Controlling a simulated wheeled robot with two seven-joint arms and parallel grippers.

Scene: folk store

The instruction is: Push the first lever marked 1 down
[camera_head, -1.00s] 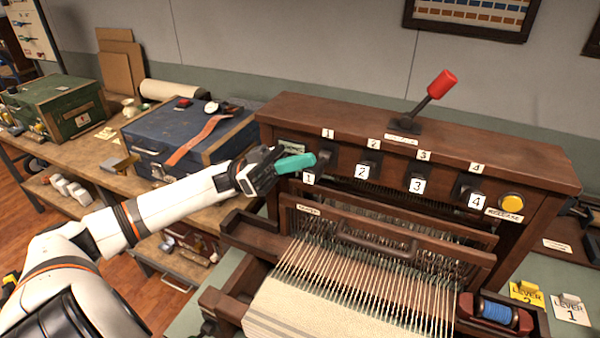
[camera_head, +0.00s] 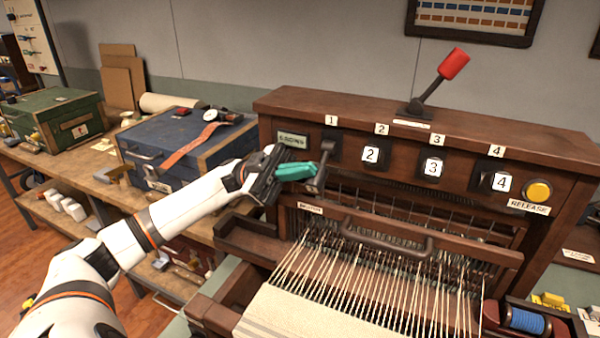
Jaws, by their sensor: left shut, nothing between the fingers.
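The loom's dark lever panel carries several levers under number tags, with tag 1 (camera_head: 331,120) at the left. The dark lever under tag 1 (camera_head: 322,168) sticks out and slants down from the panel, and its own number face does not show. My left gripper (camera_head: 297,171) has teal fingers, is shut and empty, and lies just left of this lever's end. I cannot tell if it touches the lever. Levers 2 (camera_head: 371,156), 3 (camera_head: 433,168) and 4 (camera_head: 502,182) show their number faces. My right gripper is not in view.
A yellow release button (camera_head: 538,191) is at the panel's right. A red-knobbed handle (camera_head: 453,64) stands on top. The loom's threads (camera_head: 340,265) and wooden beam lie below the levers. A blue toolbox (camera_head: 175,145) is behind my left arm.

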